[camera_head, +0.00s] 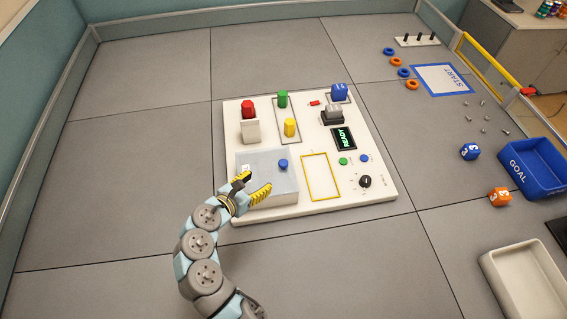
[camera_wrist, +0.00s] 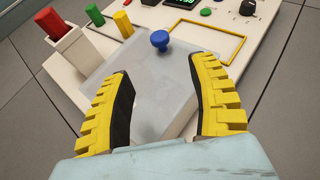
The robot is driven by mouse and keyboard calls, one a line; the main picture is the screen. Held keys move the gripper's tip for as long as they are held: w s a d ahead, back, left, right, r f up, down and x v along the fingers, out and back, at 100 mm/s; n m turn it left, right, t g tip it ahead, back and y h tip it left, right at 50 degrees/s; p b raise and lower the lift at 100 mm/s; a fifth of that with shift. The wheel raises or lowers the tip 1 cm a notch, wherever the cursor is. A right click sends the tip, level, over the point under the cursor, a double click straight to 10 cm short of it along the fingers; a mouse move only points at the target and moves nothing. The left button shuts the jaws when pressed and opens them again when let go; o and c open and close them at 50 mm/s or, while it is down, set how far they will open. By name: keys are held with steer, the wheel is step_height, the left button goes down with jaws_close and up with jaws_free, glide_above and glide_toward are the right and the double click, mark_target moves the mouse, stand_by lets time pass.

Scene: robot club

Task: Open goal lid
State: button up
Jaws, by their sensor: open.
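A pale, translucent lid (camera_head: 262,160) covers the front left part of the white board (camera_head: 312,201). It lies closed and flat, with a round blue knob (camera_head: 283,164) near its right side. My gripper (camera_head: 258,182) is over the lid's front left part, open and empty. In the wrist view the lid (camera_wrist: 155,100) fills the space between and beyond the two yellow fingers. The blue knob (camera_wrist: 159,40) stands past the fingertips, roughly centred between them, and is not touched. What is under the lid is too blurred to tell.
Behind the lid stand a red block (camera_head: 248,109) on a white holder, a green block (camera_head: 283,99) and a yellow block (camera_head: 290,127). A yellow-framed area (camera_head: 321,177) is right of the lid. A blue GOAL bin (camera_head: 540,168) is at far right. The floor left is clear.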

mark_target(283, 162)
steer(key=b+x, duration=0.2)
steer(key=x, duration=1.2)
steer(key=shift+w+d, duration=0.15)
steer(key=shift+w, duration=0.2)
jaws_close()
